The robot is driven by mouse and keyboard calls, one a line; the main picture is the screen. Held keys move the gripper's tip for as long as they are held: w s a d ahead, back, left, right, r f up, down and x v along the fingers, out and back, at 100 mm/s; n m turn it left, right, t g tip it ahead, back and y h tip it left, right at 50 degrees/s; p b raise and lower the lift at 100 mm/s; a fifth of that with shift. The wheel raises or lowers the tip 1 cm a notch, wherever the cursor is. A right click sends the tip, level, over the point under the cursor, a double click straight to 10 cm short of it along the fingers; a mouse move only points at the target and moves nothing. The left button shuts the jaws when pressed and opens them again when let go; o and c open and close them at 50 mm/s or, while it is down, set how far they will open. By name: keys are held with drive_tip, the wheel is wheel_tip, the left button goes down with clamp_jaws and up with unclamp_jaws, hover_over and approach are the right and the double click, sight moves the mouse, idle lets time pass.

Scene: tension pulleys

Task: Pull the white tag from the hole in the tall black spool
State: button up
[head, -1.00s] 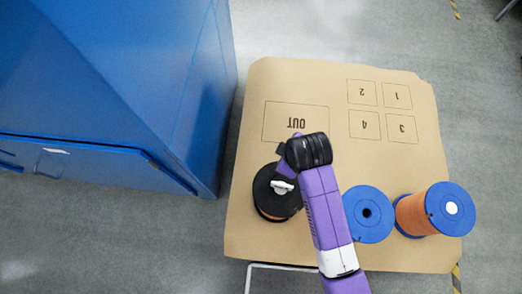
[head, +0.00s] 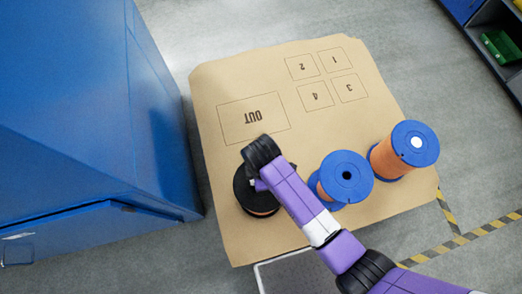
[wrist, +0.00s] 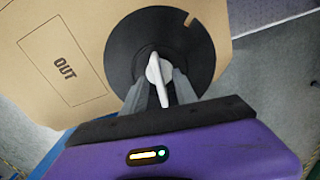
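The black spool (head: 247,205) stands near the front left of the brown board, with orange winding showing low on its side in the head view. In the wrist view its round black top (wrist: 207,62) has a notch in the rim. The white tag (wrist: 157,72) sits at the middle of that top. My gripper (wrist: 160,80) is over the spool, with one grey finger on each side of the tag. The fingers look apart, and I see no clear grip on the tag.
Two blue spools with orange winding stand to the right: one with an open hole (head: 337,189), one with a white centre (head: 428,140). The brown board (head: 215,85) has an empty OUT box (head: 252,117) and empty numbered squares. A blue cabinet (head: 80,110) stands at left.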

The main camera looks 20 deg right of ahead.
drive_tip(key=shift+f, duration=0.45)
drive_tip(key=shift+c, duration=0.2)
clamp_jaws()
drive_tip(key=shift+r+p, duration=1.65)
drive_tip(key=shift+p, duration=0.25)
idle(0.4)
wheel_tip(320, 180, up, 2)
drive_tip(key=shift+p, duration=1.1)
drive_tip(key=shift+r, duration=0.9)
